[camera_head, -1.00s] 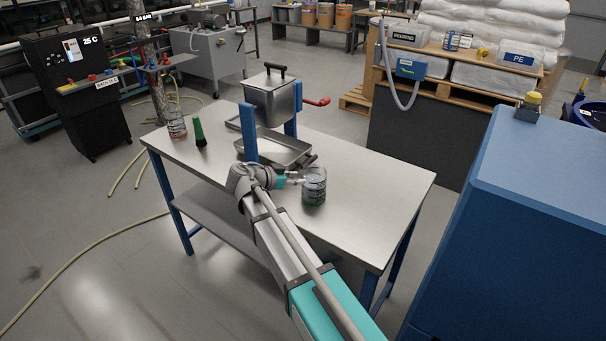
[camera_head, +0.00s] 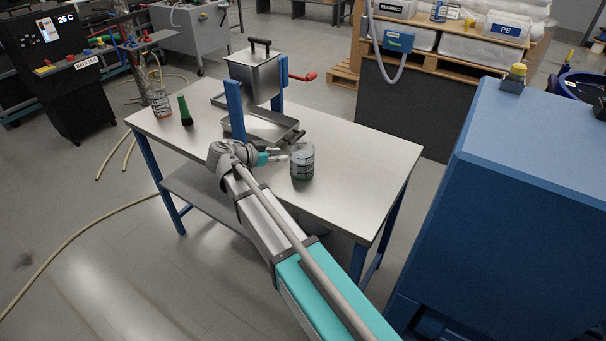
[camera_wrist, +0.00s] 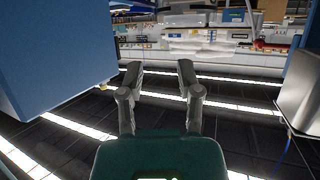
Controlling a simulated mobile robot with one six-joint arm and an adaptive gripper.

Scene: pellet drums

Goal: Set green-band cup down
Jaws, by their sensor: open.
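The green-band cup (camera_head: 302,164) is a clear cup with dark markings and a greenish lower part. It stands upright on the steel table, near the middle of its right half. My gripper (camera_head: 281,157) is just left of the cup in the head view, with its fingers pointing at it. In the wrist view my gripper (camera_wrist: 158,78) has its two fingers spread, with nothing between them. The cup does not show in the wrist view. Whether a fingertip still touches the cup is too small to tell.
The steel table (camera_head: 350,180) is clear right of the cup. Behind my gripper stand a metal hopper (camera_head: 253,75) on blue posts and a tray (camera_head: 262,128). A red-marked cup (camera_head: 160,104) and a green bottle-like item (camera_head: 185,111) stand at left. A blue cabinet (camera_head: 530,170) is at right.

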